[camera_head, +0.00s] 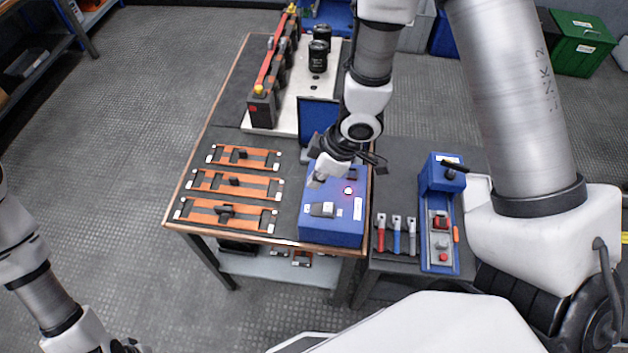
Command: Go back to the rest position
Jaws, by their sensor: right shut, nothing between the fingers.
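My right arm comes in from the upper right and hangs over the table. My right gripper (319,179) is shut and empty, above the upper left part of a blue box (333,228) with a lit pinkish button (348,190). I cannot tell whether it touches the box. My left arm (45,289) hangs low at the left edge, away from the table. Only a dark bit of my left gripper (126,347) shows at the bottom edge, so its fingers are cut off.
Orange bars with black handles (225,212) lie left of the blue box. A capacitor rack (262,108) and black cylinders (318,57) stand behind. Coloured-handled tools (396,237) and a blue station (438,210) sit on the right. The floor (130,130) left of the table is clear.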

